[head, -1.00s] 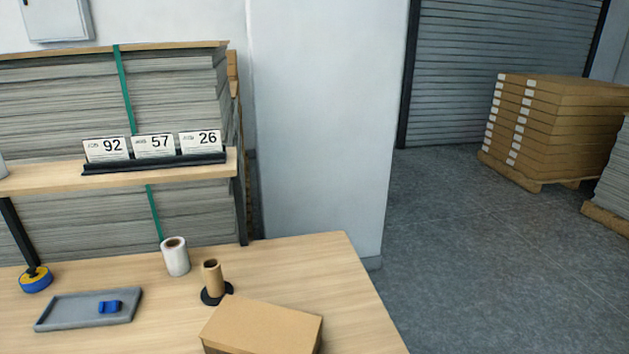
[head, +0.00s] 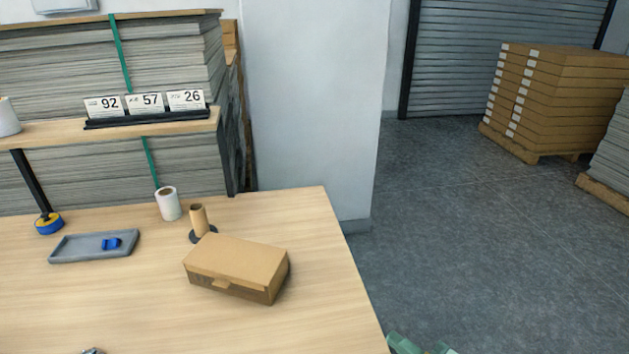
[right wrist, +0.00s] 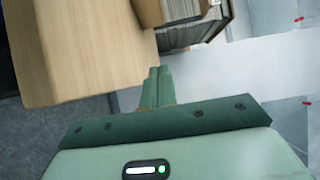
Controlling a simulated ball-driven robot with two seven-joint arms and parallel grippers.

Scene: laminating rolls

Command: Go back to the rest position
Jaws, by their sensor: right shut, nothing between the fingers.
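My right gripper is green; part of it shows at the bottom edge of the head view (head: 415,347), beyond the table's right edge. In the right wrist view its fingers (right wrist: 155,87) are together with nothing between them, clear of the wooden table (right wrist: 80,45).
The table (head: 130,310) holds a closed cardboard box (head: 235,265), a brown core on a black base (head: 199,220), a white roll (head: 168,204), a grey tray (head: 70,248) with a blue item (head: 111,243), and a blue-yellow tape roll (head: 48,223).

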